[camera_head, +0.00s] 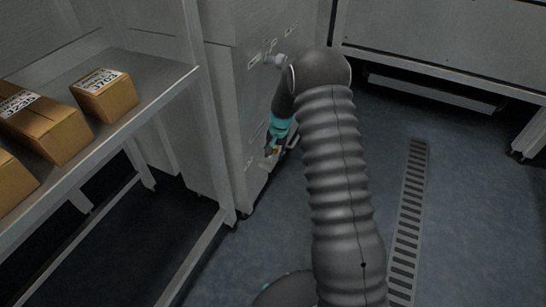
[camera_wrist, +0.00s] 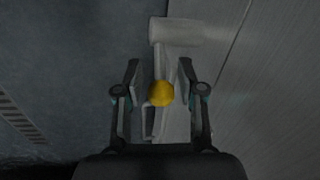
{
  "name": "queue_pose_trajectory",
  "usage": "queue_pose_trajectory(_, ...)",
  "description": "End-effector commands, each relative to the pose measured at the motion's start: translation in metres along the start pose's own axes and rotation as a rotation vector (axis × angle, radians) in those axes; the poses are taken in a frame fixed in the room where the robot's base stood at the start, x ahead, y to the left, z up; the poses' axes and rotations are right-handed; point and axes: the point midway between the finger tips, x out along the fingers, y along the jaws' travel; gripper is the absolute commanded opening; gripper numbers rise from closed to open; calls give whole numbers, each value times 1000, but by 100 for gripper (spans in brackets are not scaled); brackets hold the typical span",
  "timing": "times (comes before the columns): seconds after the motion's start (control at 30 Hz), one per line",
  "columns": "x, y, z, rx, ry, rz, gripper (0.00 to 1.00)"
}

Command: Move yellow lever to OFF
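The yellow lever's round knob (camera_wrist: 161,93) shows in the wrist view between the two fingers of my gripper (camera_wrist: 160,66). The fingers stand apart, with a visible gap on each side of the knob, so my gripper is open around it. Grey metal parts lie behind the knob, and I cannot tell which of them is the lever's shaft. In the head view my gripper (camera_head: 272,154) is low beside the grey cabinet (camera_head: 225,75), with a small bit of yellow at it. The lever's position against any OFF mark cannot be read.
A grey cylindrical fitting (camera_wrist: 176,31) lies just beyond my fingertips. A metal shelf (camera_head: 150,75) with labelled cardboard boxes (camera_head: 106,95) stands at the left. Another grey unit (camera_head: 450,40) stands at the back right. The floor with a drain grate (camera_head: 409,215) is clear at the right.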

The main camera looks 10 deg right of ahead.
Motion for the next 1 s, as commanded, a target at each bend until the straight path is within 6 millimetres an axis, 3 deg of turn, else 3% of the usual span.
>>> queue_pose_trajectory(0.2, 18, 0, 0, -1, 0, 0, 39)
queue_pose_trajectory(0.5, 19, 0, 0, -2, 0, 0, 39)
queue_pose_trajectory(0.67, 19, 0, 0, -1, 0, 0, 0)
queue_pose_trajectory(1.0, 18, 0, 0, -1, 1, 0, 0)
